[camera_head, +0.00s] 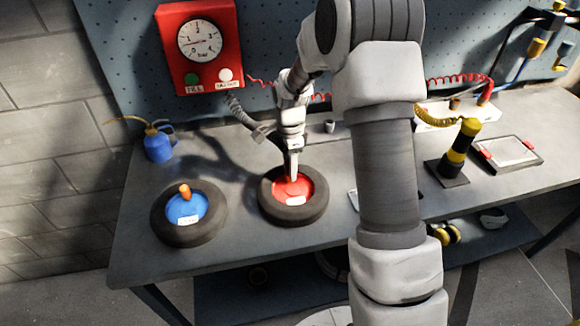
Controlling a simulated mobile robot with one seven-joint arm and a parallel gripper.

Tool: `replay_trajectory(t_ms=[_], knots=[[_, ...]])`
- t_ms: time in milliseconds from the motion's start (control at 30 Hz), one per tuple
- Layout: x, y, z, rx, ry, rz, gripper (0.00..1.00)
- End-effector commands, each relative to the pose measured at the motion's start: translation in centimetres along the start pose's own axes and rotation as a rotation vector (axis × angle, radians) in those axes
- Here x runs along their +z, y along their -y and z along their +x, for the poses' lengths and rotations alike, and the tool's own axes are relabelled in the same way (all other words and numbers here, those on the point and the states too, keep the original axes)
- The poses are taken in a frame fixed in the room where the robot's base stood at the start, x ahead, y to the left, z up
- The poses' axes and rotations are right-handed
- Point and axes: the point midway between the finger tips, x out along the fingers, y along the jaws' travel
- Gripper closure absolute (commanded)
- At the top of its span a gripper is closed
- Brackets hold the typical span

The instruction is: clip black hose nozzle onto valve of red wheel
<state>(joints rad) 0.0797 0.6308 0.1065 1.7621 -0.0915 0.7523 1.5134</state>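The red wheel (308,190), a black tyre with a red hub, lies flat on the workbench near the middle. My gripper (292,178) points down over its hub, at or just above it; I cannot tell whether it touches. The fingers look close together, but their gap and anything between them are too small to make out. The valve of the red wheel is not discernible, as the gripper covers part of the hub.
A blue-hubbed wheel (160,228) with an orange peg lies to the left. A blue oil can (158,146) stands behind it. The red gauge box (190,75) is on the pegboard. A yellow-and-black pump (458,150) and a framed tablet (508,152) are at right. My arm hides the bench's middle right.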

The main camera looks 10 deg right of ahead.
Motion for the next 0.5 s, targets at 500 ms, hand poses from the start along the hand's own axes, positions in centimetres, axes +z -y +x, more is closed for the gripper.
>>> replay_trajectory(t_ms=[500], knots=[[0.0,-0.02,-0.37,0.001,0.0,0.0,0.29]])
